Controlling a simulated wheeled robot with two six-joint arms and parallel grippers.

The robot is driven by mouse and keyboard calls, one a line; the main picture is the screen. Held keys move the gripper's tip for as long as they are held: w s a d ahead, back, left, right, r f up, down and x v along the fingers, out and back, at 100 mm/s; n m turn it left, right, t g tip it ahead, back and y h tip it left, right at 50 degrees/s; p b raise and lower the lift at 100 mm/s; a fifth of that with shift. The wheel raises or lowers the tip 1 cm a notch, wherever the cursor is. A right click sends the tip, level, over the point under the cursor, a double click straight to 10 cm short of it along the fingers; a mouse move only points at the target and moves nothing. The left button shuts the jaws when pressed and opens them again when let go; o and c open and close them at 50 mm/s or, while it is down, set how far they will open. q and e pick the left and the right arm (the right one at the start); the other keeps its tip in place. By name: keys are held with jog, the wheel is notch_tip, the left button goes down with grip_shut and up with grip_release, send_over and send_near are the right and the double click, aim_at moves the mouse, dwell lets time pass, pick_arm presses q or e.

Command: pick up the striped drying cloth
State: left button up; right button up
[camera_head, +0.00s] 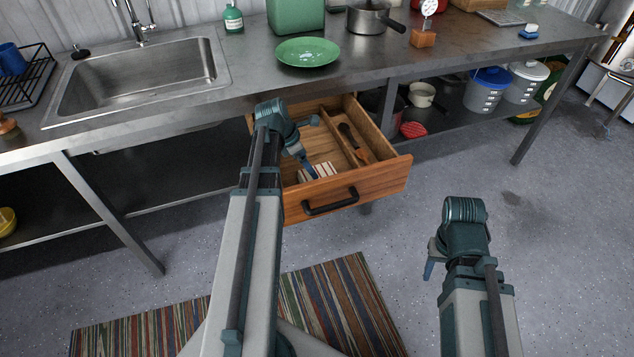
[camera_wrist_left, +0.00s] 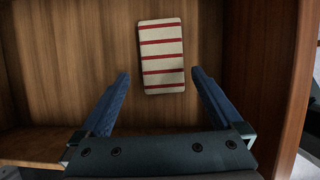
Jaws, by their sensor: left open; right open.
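The striped drying cloth (camera_wrist_left: 161,50) is a folded cream rectangle with red stripes. It lies flat in the open wooden drawer (camera_head: 378,187), and in the head view it shows partly (camera_head: 325,170) near the drawer's front. My left gripper (camera_wrist_left: 160,76) is open and empty, its blue fingertips either side of the cloth's near end in the picture. I cannot tell how far above it they are. In the head view this gripper (camera_head: 309,164) reaches down into the drawer. My right gripper (camera_head: 431,262) hangs over the floor; its fingers are partly hidden.
A divider separates the cloth's compartment from a right one holding a dark-handled utensil (camera_head: 349,134). The metal counter (camera_head: 250,88) overhangs the drawer's back, with a green plate (camera_head: 307,52) on it. A striped rug (camera_head: 345,305) lies on the floor.

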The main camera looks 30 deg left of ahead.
pick_arm(q)
jog(key=shift+d+b+x, duration=0.15)
jog(key=shift+b+x, duration=1)
jog(key=shift+x, duration=0.2)
jog(key=shift+d+b+x, duration=0.15)
jog(key=shift+b+x, duration=1)
jog(key=shift+x, duration=0.2)
jog(key=shift+r, duration=0.2)
jog(key=c, duration=1.2)
jog(key=shift+o, duration=0.2)
jog(key=shift+r, duration=0.15)
notch_tip(320, 180, up, 10)
jog(key=p, duration=1)
